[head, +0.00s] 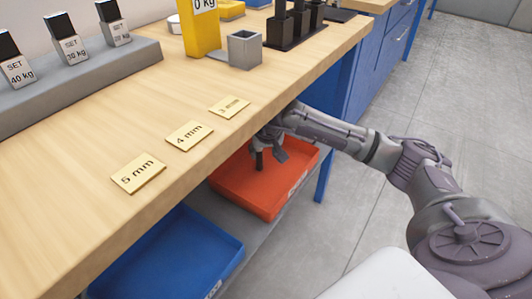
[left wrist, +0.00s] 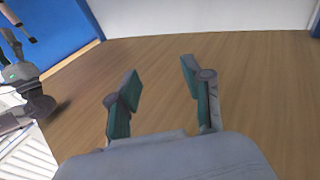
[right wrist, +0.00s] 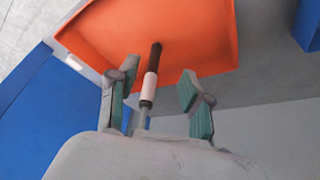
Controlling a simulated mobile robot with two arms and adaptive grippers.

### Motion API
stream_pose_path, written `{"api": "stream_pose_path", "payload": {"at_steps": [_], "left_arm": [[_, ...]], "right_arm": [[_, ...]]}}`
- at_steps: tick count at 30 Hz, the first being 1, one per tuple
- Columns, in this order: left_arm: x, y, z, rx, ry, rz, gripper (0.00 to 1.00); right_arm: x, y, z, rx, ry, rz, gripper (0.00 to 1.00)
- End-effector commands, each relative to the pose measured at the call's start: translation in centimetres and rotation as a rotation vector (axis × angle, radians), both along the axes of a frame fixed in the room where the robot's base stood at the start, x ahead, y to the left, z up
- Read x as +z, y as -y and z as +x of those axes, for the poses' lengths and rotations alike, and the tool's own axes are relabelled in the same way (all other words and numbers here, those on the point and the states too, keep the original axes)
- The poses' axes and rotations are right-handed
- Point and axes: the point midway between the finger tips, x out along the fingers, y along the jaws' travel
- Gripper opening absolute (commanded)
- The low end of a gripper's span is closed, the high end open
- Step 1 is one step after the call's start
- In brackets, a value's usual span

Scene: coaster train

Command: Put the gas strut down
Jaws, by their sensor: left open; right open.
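The gas strut (right wrist: 149,88), with dark ends, a white band and a thin metal rod, shows between the fingers of my right gripper (right wrist: 156,85) in the right wrist view. The gripper is open, with a gap on the strut's right side; the strut is closer to the left finger. The strut's far end shows against the orange tray (right wrist: 205,45); I cannot tell whether it touches the tray floor. In the head view my right gripper (head: 268,150) is at the orange tray (head: 240,190) under the bench edge, partly hidden. My left gripper (left wrist: 160,82) is open and empty.
The wooden bench top (head: 70,200) overhangs the shelf (head: 250,238). A blue tray (head: 170,255) sits nearer on that shelf. Plates marked 5 mm (head: 138,173), 4 mm (head: 189,135) and 3 mm (head: 230,107) lie along the bench edge. A blue leg (head: 325,175) stands beside the orange tray.

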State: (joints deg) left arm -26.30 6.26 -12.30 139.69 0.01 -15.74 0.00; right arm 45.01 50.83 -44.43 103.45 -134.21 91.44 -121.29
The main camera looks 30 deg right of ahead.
Motion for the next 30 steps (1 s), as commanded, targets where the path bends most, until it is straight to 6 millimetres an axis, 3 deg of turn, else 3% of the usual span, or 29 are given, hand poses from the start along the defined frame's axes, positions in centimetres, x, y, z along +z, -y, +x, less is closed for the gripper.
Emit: {"api": "stream_pose_path", "payload": {"at_steps": [3,8,30], "left_arm": [[-0.9,-0.1,0.0,0.003,-0.056,0.015,0.50],[-1.5,-0.2,0.0,0.005,-0.088,0.023,0.50],[-1.6,-0.2,0.0,0.005,-0.091,0.024,0.50]], "right_arm": [[0.0,-0.5,-1.5,0.001,-0.001,-0.002,0.49],[0.0,-0.9,-2.2,0.000,0.000,0.000,0.49],[0.0,-0.9,-2.3,0.000,0.000,0.000,0.49]]}}
